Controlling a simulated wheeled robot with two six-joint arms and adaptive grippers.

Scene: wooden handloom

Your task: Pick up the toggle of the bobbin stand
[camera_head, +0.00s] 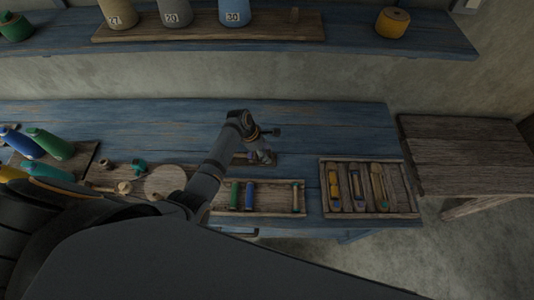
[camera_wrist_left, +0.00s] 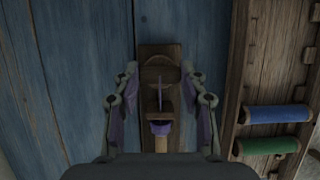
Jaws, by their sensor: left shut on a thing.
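The bobbin stand (camera_wrist_left: 174,52) is a narrow dark wooden piece on the blue bench, seen from above in the left wrist view. In the head view its dark base (camera_head: 270,164) shows partly behind my gripper. A dark wooden crosspiece, a purple ring (camera_wrist_left: 160,128) and a pale wooden peg (camera_wrist_left: 161,145) lie along its middle. My left gripper (camera_wrist_left: 160,70) points down over the stand, one finger on each side, and is shut on its toggle. The exact contact is hard to see in the dim picture; it also shows in the head view (camera_head: 264,157). My right gripper is not in view.
A wooden tray (camera_head: 274,199) with green and blue bobbins is just in front. A tray of shuttles (camera_head: 408,199) stands to its right. Cones and small wooden parts are at the left.

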